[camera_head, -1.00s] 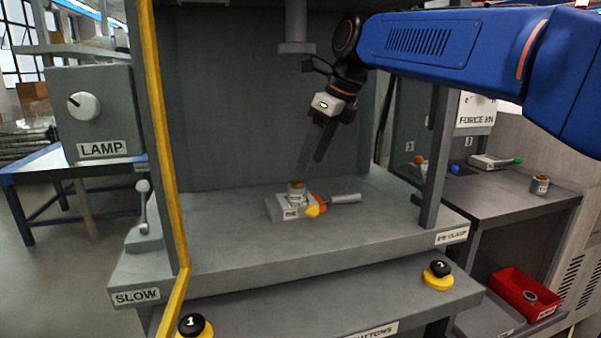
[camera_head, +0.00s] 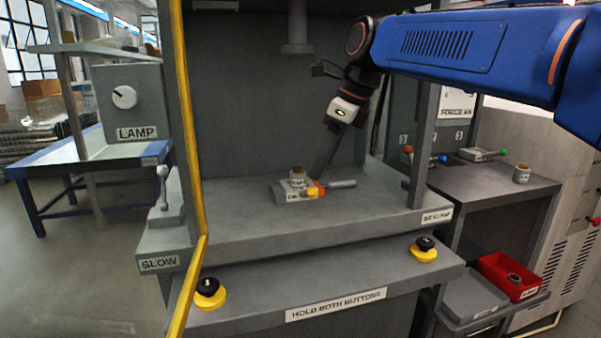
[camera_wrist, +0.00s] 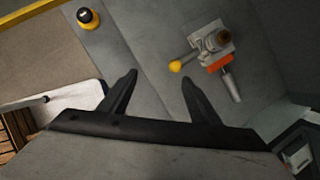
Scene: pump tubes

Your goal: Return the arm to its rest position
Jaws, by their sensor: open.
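My blue arm (camera_head: 440,45) reaches in from the right into the press frame. My gripper (camera_head: 322,165) hangs tilted, pointing down over the press bed, just behind and right of a small grey clamp fixture (camera_head: 290,195). In the wrist view my gripper (camera_wrist: 158,78) shows two dark fingers spread apart with nothing between them. The clamp fixture (camera_wrist: 212,52) lies beyond the right fingertip there, apart from it. A brass-coloured part (camera_head: 298,174) sits on the fixture, and a yellow-tipped lever (camera_wrist: 177,66) sticks out of it.
A yellow guard post (camera_head: 184,130) stands at the left, and a grey post (camera_head: 423,145) at the right, near my arm. The press ram (camera_head: 297,35) hangs above. Two black-topped buttons (camera_head: 208,292) (camera_head: 425,248) sit in front. A red bin (camera_head: 508,276) is at the right.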

